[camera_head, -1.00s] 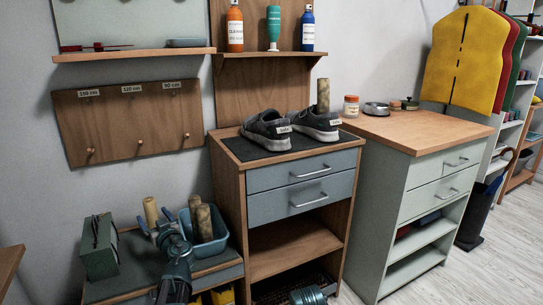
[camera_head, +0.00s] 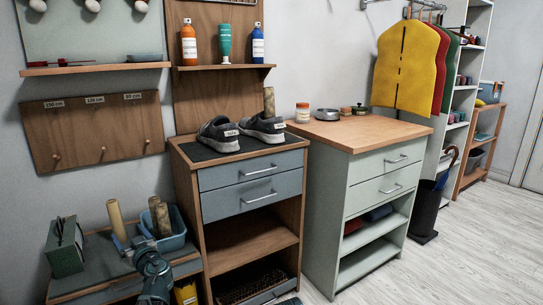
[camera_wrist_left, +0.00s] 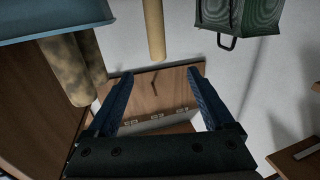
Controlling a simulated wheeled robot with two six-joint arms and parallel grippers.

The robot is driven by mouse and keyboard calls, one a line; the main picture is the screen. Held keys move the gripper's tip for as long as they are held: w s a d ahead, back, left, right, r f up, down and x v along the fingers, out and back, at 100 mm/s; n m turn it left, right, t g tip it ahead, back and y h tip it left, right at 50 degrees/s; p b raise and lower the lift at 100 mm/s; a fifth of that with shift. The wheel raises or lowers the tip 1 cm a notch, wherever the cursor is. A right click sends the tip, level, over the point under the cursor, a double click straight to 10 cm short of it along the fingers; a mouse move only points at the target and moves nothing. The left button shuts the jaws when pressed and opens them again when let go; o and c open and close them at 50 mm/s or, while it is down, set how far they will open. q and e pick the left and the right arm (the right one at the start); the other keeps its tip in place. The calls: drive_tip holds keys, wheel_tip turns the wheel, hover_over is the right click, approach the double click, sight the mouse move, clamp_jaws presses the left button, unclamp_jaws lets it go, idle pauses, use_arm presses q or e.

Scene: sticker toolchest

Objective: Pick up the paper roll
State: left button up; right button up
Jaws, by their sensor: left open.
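The plain tan roll (camera_head: 115,219), which I take as the paper roll, stands upright on the low cabinet at lower left, between a green box (camera_head: 64,247) and a blue bin (camera_head: 173,240). Two mottled brown rolls (camera_head: 161,218) stand in the bin. My left gripper (camera_head: 133,240) is open and empty, just in front of the tan roll. In the left wrist view the tan roll (camera_wrist_left: 154,30) lies beyond the gap between the open fingers (camera_wrist_left: 158,73), apart from them. The mottled rolls (camera_wrist_left: 72,65) are at left there. My right gripper is not seen.
The shoe cabinet (camera_head: 187,185) rises close to the right of the bin. A hook board (camera_head: 93,132) hangs on the wall above the low cabinet. Floor (camera_head: 455,235) is clear at right.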

use_arm(q)
drive_tip(key=s+d+f+m+g+h+p, duration=0.35)
drive_tip(key=s+d, duration=0.55)
drive_tip(key=d, duration=0.4)
drive_tip(key=s+d+f+m+g+h+p, duration=0.3)
drive_tip(key=s+d+m+g+h+p, duration=0.15)
drive_tip(key=s+d, duration=0.6)
drive_tip(key=s+d+f+m+g+h+p, duration=0.4)
drive_tip(key=s+d, duration=0.4)
drive_tip(key=d, duration=0.6)
wheel_tip(320, 180, up, 38)
drive_tip(key=g+p, duration=0.1)
drive_tip(key=p, duration=3.6)
drive_tip(key=shift+w+m, duration=0.2)
drive_tip(key=shift+m, duration=0.2)
drive_tip(key=shift+d+f, duration=0.1)
drive_tip(key=shift+f, duration=0.05)
